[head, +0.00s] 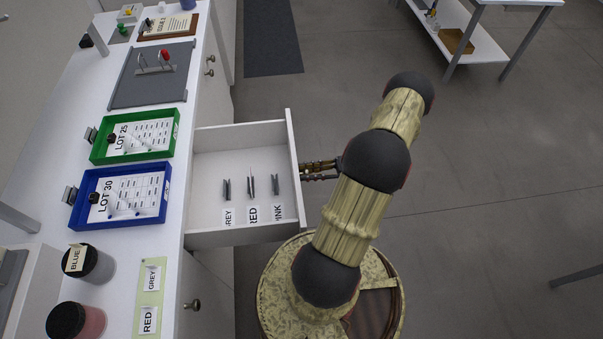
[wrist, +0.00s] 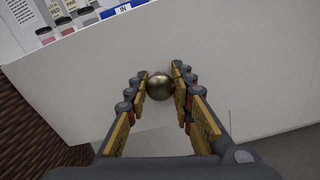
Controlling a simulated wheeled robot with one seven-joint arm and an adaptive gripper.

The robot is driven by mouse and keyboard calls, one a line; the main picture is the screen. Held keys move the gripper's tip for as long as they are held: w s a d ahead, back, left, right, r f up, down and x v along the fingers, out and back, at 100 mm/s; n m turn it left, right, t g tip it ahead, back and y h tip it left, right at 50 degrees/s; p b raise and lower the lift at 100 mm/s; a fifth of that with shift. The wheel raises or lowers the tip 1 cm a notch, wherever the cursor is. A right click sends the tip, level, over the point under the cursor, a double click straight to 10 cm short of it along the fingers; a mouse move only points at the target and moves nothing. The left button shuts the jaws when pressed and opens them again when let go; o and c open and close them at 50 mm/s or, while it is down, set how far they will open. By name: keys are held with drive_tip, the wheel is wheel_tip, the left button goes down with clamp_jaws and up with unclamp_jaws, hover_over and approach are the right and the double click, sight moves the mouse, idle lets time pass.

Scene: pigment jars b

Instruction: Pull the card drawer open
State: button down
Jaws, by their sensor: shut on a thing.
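The white card drawer (head: 206,238) stands pulled out from the bench in the head view. Inside it lie several cards, reading GREY (head: 229,216), RED (head: 253,215) and PINK (head: 278,213), with small dark clips (head: 251,186) above them. My gripper (head: 306,171) is at the outer face of the drawer front in the head view. In the wrist view my gripper (wrist: 159,88) is shut on the round brass knob (wrist: 160,86) of the drawer front (wrist: 235,70), one finger on each side.
On the bench stand a green tray (head: 97,155) marked LOT 25, a blue tray (head: 77,216) marked LOT 30, and lidded jars (head: 99,268) at the near end. A lower door knob (head: 193,304) shows below the bench edge.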

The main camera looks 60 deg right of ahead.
drive_tip(key=shift+d, duration=0.1)
drive_tip(key=c, duration=1.6)
unclamp_jaws()
drive_tip(key=shift+o, duration=0.5)
drive_tip(key=v, duration=1.2)
drive_tip(key=shift+s, duration=0.1)
